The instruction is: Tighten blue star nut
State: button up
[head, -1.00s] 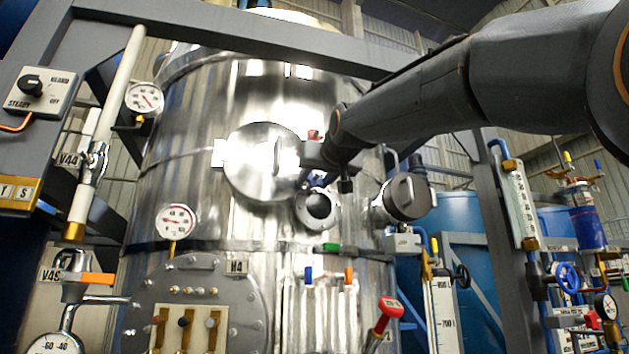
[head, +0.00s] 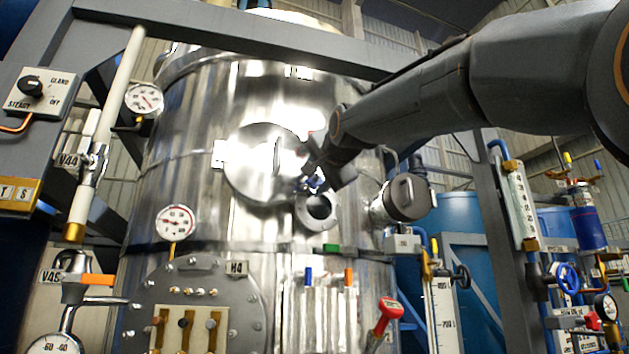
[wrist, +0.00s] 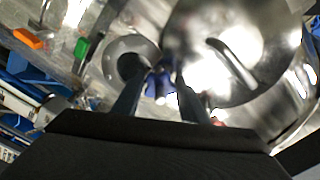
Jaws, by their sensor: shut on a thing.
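The blue star nut (head: 315,183) sits on the front of the shiny steel vessel. It lies between the round hatch lid (head: 258,165) and the small round port (head: 319,207). My gripper (head: 312,178) is on it, coming in from the right. In the wrist view the nut (wrist: 157,84) shows dark blue between my two fingertips (wrist: 161,86), and the gripper is shut on it. The fingers and the glare hide part of the nut and its thread.
A capped side port (head: 405,197) is close to the right of my wrist. A pressure gauge (head: 175,222), a green tag (head: 331,248) and a red-handled lever (head: 388,312) are lower down.

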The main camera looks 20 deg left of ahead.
jog(key=m, duration=0.5)
jog(key=shift+m+p, duration=0.3)
jog(key=shift+m, duration=2.2)
jog(key=o, duration=1.1)
jog(key=shift+c, duration=0.2)
jog(key=shift+s, duration=0.1)
jog(key=b+v, duration=0.3)
jog(key=v, duration=0.4)
jog(key=shift+s+d+b, duration=0.15)
jog(key=shift+s+b, duration=0.1)
jog(key=shift+b, duration=0.05)
